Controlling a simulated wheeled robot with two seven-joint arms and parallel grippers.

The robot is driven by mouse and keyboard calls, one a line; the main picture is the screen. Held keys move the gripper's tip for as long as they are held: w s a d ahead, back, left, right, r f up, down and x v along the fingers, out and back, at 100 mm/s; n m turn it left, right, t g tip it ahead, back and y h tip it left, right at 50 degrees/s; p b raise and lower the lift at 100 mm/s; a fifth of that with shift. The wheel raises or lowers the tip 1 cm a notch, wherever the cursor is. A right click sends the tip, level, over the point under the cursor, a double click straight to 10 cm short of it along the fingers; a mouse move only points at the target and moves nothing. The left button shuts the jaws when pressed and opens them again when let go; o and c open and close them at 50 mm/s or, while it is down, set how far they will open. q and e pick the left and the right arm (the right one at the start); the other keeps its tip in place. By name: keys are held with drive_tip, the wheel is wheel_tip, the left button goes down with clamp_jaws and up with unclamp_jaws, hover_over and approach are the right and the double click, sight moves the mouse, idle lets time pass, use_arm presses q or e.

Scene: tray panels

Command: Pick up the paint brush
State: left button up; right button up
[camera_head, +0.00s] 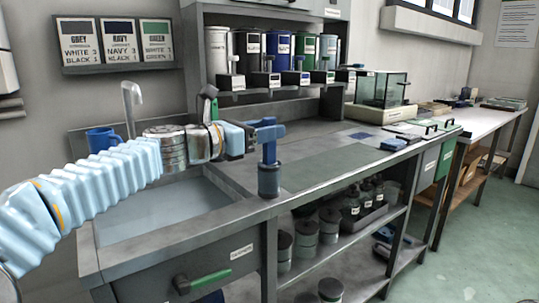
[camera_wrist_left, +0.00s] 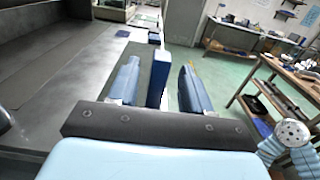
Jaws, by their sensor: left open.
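My left gripper (camera_head: 262,128) is open at the front edge of the workbench, just right of the sink. A blue upright piece (camera_head: 269,153), apparently the paint brush, stands in a dark round holder (camera_head: 268,181) right below the fingers. In the left wrist view a blue block (camera_wrist_left: 158,78), likely the same piece, shows between the two open blue fingers, with gaps on both sides. The fingers hide part of its top in the head view, and its bristles cannot be made out. My right gripper is in neither view.
The sink (camera_head: 150,215) and stacked tins (camera_head: 167,147) lie left, with a blue mug (camera_head: 102,139) behind. A shelf of paint cans (camera_head: 279,55) stands at the back. A glass box (camera_head: 380,89) is farther right. The bench top right of the holder is mostly clear.

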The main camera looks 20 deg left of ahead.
sight(276, 162)
use_arm(q)
drive_tip(key=x, duration=0.3)
drive_tip(key=shift+w+r, duration=0.15)
clamp_jaws()
